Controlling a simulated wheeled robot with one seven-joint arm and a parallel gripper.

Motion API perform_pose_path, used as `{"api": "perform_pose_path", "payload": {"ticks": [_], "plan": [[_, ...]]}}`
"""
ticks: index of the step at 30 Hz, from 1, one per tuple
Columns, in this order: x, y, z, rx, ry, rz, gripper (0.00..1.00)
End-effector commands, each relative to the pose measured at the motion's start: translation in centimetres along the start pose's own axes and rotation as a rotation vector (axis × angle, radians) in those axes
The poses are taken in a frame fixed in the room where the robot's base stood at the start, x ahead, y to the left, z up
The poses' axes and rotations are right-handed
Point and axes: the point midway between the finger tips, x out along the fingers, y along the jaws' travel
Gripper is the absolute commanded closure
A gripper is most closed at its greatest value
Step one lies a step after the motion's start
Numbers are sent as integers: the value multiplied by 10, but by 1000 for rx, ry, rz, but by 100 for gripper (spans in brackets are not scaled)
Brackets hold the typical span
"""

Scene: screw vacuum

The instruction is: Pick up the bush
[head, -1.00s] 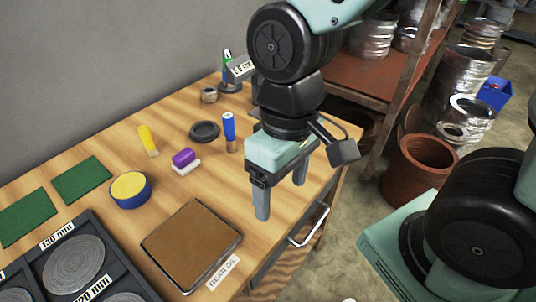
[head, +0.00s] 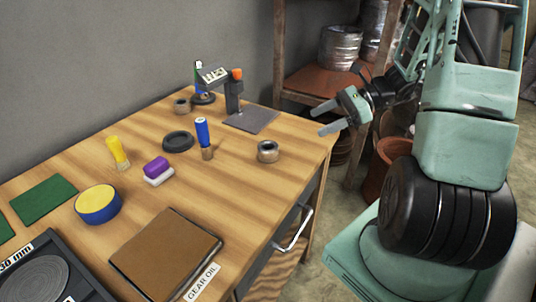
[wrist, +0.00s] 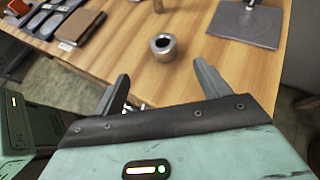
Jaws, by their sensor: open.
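The bush (head: 268,151) is a short metal ring with a dark hole, standing on the wooden table near its right side. In the wrist view the bush (wrist: 163,46) appears beyond and between my fingertips, with nothing touching it. My gripper (head: 325,118) is off the right edge of the table, up and to the right of the bush, with its fingers pointing left. In the wrist view my gripper (wrist: 160,73) is open, with nothing between its fingers.
A grey plate with an orange-topped post (head: 235,90) stands behind the bush. A blue-handled brush (head: 202,133) and black ring (head: 178,141) are to its left. The gear oil tray (head: 165,250) is at the front. Bare wood surrounds the bush.

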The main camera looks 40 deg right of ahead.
Motion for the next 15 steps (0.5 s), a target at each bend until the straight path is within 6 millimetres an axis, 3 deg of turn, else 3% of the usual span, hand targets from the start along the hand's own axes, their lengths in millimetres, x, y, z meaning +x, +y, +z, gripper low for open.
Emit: {"api": "perform_pose_path", "payload": {"ticks": [4,15], "plan": [[18,-1,-2,9,-6,-4,25],[95,0,-2,7,-3,-2,25]]}}
